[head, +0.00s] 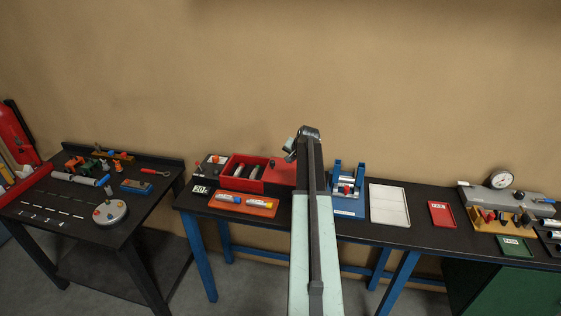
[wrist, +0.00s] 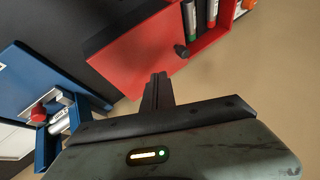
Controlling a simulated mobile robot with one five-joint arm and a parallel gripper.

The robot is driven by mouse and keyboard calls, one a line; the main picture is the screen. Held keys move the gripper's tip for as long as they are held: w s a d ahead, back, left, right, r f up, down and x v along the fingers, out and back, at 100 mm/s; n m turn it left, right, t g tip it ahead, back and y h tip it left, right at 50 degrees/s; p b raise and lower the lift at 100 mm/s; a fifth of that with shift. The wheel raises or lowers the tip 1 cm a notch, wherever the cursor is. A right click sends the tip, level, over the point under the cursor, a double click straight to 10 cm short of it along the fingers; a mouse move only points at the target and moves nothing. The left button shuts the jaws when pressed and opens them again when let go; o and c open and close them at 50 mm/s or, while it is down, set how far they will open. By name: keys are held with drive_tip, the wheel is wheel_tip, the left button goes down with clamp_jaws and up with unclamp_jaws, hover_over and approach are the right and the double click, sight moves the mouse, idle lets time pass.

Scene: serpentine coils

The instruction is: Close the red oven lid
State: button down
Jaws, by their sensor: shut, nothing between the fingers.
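The red oven (head: 231,182) stands on the dark bench, left of my arm in the head view. Its left part is open, with cylinders inside. The red lid (head: 281,174) lies over the right side, partly hidden behind my arm. In the wrist view the lid (wrist: 135,53) is a flat red panel, with a dark knob (wrist: 181,51) near its edge. The open part with cylinders (wrist: 205,15) shows at upper right. My gripper (wrist: 159,78) is shut and empty, close to the knob but apparently apart from it. In the head view its fingertips are not clear.
A blue fixture (head: 349,182) stands just right of the oven; it also shows in the wrist view (wrist: 50,95). An orange tray (head: 228,201) with markers lies in front. A white tray (head: 389,204) and red tray (head: 441,215) lie further right. A wall stands behind.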

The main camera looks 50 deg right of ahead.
drive_tip(key=b, duration=0.9)
approach(277, 172)
drive_tip(key=d+f, duration=0.1)
drive_tip(key=w+d+f, duration=0.1)
drive_tip(key=d+f, duration=0.1)
drive_tip(key=d, duration=0.1)
drive_tip(key=shift+w+d+f, duration=0.1)
drive_tip(key=shift+w+f, duration=0.15)
drive_tip(key=shift+f, duration=0.1)
drive_tip(key=w, duration=0.1)
drive_tip(key=w+p, duration=0.1)
drive_tip(key=w+a+r, duration=0.1)
drive_tip(key=shift+r, duration=0.1)
drive_tip(key=shift+w+a, duration=0.15)
drive_tip(key=shift+w, duration=0.15)
drive_tip(key=shift+w+a+r, duration=0.1)
